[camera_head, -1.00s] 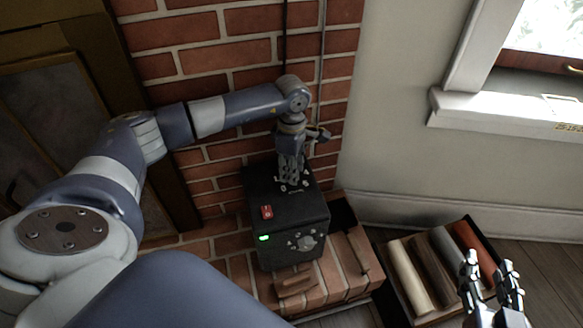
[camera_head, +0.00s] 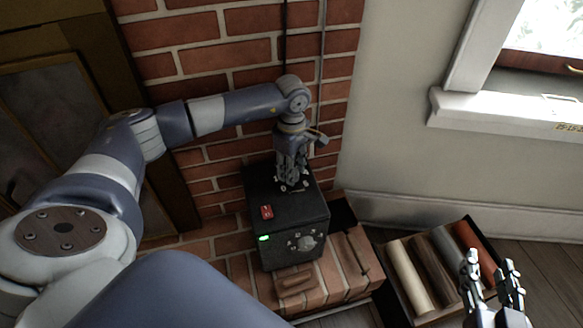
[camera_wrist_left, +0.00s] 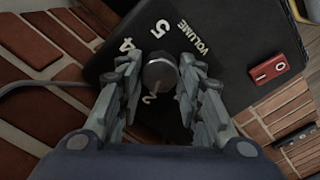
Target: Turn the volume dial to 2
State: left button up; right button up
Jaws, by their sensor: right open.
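The black box (camera_head: 290,213) stands on the brick ledge against the brick wall. The volume dial (camera_wrist_left: 160,72) is a small dark round knob on its top. White numerals 5, 4 and 2 and the word VOLUME show around the dial in the left wrist view; other marks are hidden by my fingers, and I cannot make out a pointer. My left gripper (camera_head: 292,182) points down onto the box top. In the left wrist view its fingers (camera_wrist_left: 160,75) close in on both sides of the dial. My right gripper (camera_head: 491,270) is open and empty at the lower right.
A red switch (camera_head: 267,212) is on the box top; a green light (camera_head: 264,238) and grey knob (camera_head: 306,243) are on its front. A tray (camera_head: 426,318) of coloured rolls lies on the floor to the right. A window sill (camera_head: 500,113) is at upper right.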

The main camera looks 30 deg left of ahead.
pick_arm(q)
jog(key=o, duration=0.4)
notch_tip(320, 180, up, 12)
dwell(0.5)
dwell(0.4)
